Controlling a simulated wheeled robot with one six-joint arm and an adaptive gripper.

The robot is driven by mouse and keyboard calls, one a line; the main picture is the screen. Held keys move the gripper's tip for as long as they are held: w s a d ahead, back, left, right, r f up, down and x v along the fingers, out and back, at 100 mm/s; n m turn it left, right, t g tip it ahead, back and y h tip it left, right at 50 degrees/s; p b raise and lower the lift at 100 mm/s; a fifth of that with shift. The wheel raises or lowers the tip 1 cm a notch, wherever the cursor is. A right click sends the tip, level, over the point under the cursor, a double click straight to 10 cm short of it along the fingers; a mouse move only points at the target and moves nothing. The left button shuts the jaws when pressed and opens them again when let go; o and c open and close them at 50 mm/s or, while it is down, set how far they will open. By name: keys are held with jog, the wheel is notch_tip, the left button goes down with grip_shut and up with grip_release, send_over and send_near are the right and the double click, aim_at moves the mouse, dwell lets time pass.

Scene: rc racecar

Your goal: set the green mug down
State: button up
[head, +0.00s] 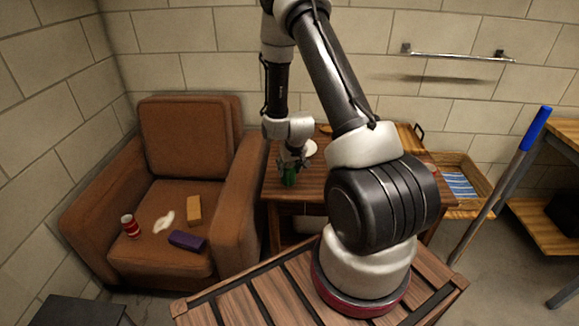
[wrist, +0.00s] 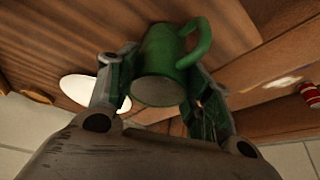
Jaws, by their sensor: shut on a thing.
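The green mug (wrist: 162,68) is between the two fingers of my gripper (wrist: 160,88) in the wrist view, with its handle at the upper right. My gripper is shut on it. In the head view the mug (head: 289,177) shows as a small green shape below my gripper (head: 290,163), at the left side of the wooden table (head: 318,190). Whether the mug's base touches the tabletop cannot be told.
A white plate (wrist: 88,90) lies beside the mug on the table. A brown armchair (head: 190,140) stands close on the left, holding a red can (head: 130,226), a purple box (head: 187,240) and an orange block (head: 194,210). A wicker basket (head: 474,168) is at the right.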

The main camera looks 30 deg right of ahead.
jog(key=o, duration=1.2)
jog(key=shift+r, duration=0.1)
jog(key=s+a+r+y, duration=0.1)
jog(key=s+a+r, duration=0.25)
jog(key=r, duration=0.85)
jog(key=s+a+r, duration=0.2)
jog(key=s+r, duration=0.2)
jog(key=r, duration=0.7)
jog(key=s+a+r+n, duration=0.1)
jog(key=s+r, duration=0.7)
jog(key=s, duration=0.3)
jog(key=s+a+r+n, duration=0.1)
jog(key=s+r, duration=0.7)
jog(key=s, duration=0.3)
jog(key=shift+s+a+r, duration=0.15)
jog(key=shift+s+r, duration=0.15)
jog(key=shift+s, duration=0.1)
